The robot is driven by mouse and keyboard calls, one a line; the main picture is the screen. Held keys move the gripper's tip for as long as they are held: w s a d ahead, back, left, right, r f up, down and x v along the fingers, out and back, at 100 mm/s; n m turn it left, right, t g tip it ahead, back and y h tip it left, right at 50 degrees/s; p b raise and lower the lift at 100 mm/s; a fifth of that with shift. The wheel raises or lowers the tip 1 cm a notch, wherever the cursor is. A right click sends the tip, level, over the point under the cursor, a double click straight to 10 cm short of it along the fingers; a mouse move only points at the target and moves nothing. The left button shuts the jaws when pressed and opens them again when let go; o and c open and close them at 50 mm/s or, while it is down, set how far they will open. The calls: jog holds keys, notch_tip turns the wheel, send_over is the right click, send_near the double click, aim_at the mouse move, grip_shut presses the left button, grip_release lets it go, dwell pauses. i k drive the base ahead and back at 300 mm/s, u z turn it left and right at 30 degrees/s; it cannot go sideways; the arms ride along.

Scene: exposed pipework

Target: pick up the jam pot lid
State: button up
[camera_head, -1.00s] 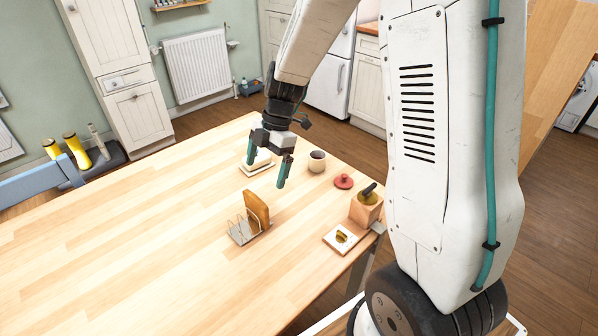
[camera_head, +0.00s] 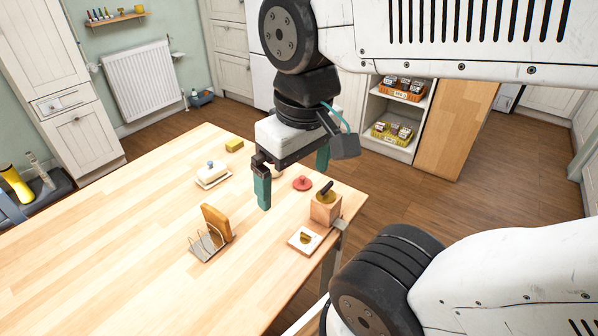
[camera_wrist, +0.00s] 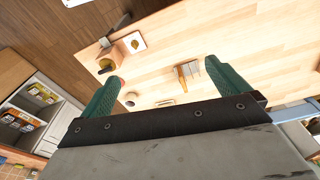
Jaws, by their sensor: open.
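The jam pot lid, a small red disc with a knob (camera_head: 302,184), lies on the wooden table near its right edge in the head view. In the wrist view only a sliver of red shows beside the left finger; the finger hides most of it. My gripper (camera_head: 293,188) points down above the table, fingers apart and empty. The gripper also shows in the wrist view (camera_wrist: 163,73).
A wooden block (camera_head: 323,211) with a dark-handled item stands just right of the lid. A white tile (camera_head: 298,246) with a gold item lies in front. A toast rack (camera_head: 206,247), butter dish (camera_head: 212,180) and yellow block (camera_head: 234,145) stand left. A pale cup (camera_wrist: 130,98) shows in the wrist view.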

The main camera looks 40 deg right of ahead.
aim_at(301, 182)
jog(key=k, duration=0.5)
jog(key=z, duration=1.85)
jog(key=i, duration=0.8)
jog(key=u, duration=1.75)
